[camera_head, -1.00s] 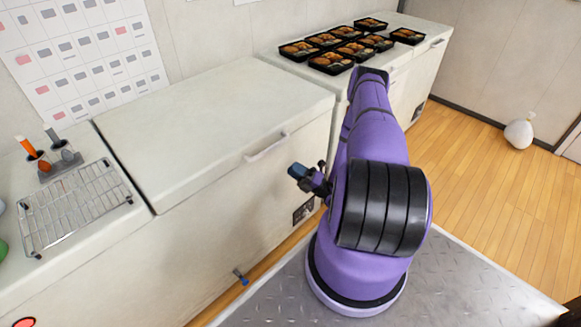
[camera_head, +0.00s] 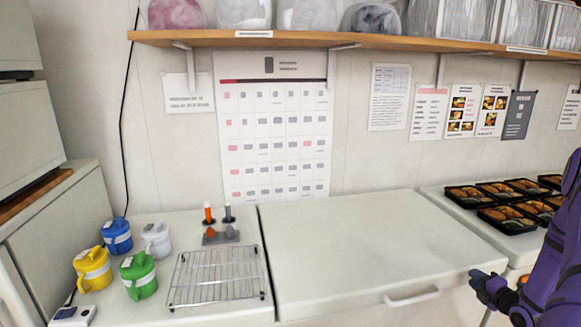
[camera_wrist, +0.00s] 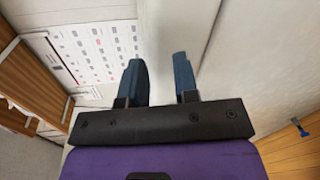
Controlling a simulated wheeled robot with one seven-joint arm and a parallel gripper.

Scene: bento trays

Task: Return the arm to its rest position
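My gripper (camera_wrist: 159,80) shows in the wrist view with its two blue fingers apart and nothing between them. In the head view my gripper (camera_head: 481,283) is at the lower right, in front of the white chest freezer's front face and right of its handle. My purple arm fills the lower right corner of the head view and hides part of the counter there.
A white chest freezer (camera_head: 370,250) has a bare lid. Left of it are a wire rack (camera_head: 215,275), several colored jugs (camera_head: 138,275) and a small stand (camera_head: 222,236). Several bento trays (camera_head: 507,218) sit at right. A shelf (camera_head: 360,40) runs above.

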